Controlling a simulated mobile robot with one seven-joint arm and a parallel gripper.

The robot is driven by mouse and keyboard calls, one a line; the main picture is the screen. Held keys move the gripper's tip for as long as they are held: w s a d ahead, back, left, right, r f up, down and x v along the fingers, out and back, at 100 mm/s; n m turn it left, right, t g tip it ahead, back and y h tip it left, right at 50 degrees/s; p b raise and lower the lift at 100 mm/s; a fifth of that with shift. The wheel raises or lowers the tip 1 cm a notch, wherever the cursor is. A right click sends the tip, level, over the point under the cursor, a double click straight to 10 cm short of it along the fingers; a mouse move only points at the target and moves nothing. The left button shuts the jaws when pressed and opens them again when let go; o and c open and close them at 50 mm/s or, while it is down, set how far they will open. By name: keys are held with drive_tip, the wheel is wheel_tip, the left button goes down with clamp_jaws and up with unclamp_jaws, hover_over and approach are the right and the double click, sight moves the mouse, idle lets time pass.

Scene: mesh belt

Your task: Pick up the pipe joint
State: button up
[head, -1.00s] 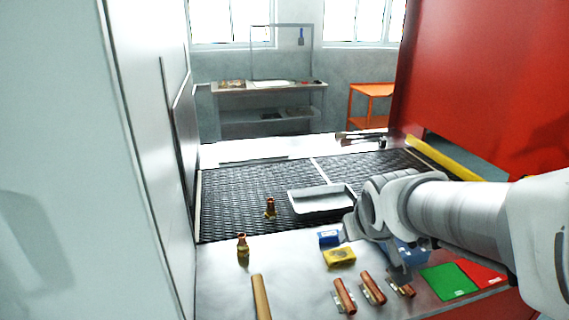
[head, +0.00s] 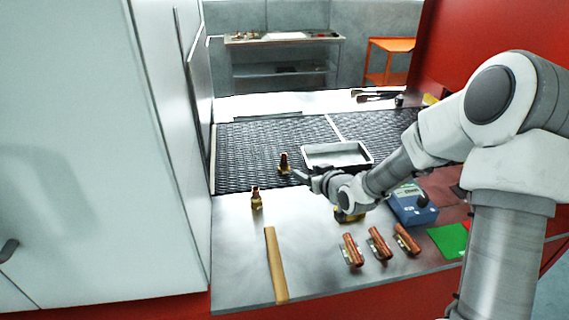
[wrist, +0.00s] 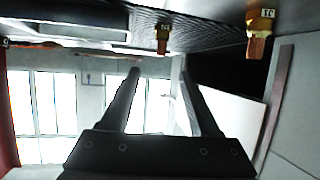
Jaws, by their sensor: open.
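Two similar copper-and-brass pipe joints are in view; I cannot tell which one the task means. One pipe joint (head: 284,162) stands upright on the black mesh belt (head: 245,150), left of the metal tray. The other pipe joint (head: 256,198) stands on the steel table in front of the belt. My gripper (head: 299,175) is low beside the belt joint, on its right and nearer side. In the wrist view, which looks upside down, my gripper (wrist: 159,68) is open and empty. The belt joint (wrist: 163,38) shows beyond the gap between the fingers, and the table joint (wrist: 260,35) is off to the right.
A shallow tray (head: 367,158) lies on the belt close to my gripper. A wooden strip (head: 275,265), three copper pipes (head: 379,243), a blue device (head: 412,207) and a green card (head: 449,240) lie on the steel table (head: 230,265). A white panel stands at left.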

sight(285, 158)
drive_tip(key=p+x, duration=0.1)
drive_tip(key=x, duration=1.1)
drive_tip(key=shift+w+a, duration=0.1)
drive_tip(key=shift+a+r+p+x, duration=0.1)
drive_tip(key=shift+p+x, duration=0.15)
drive_tip(key=shift+x, duration=1.05)
drive_tip(key=shift+a+r+p+x, duration=0.15)
drive_tip(key=shift+p+x, duration=0.1)
drive_tip(key=shift+x, duration=1.05)
clamp_jaws()
drive_tip(key=shift+r, duration=0.1)
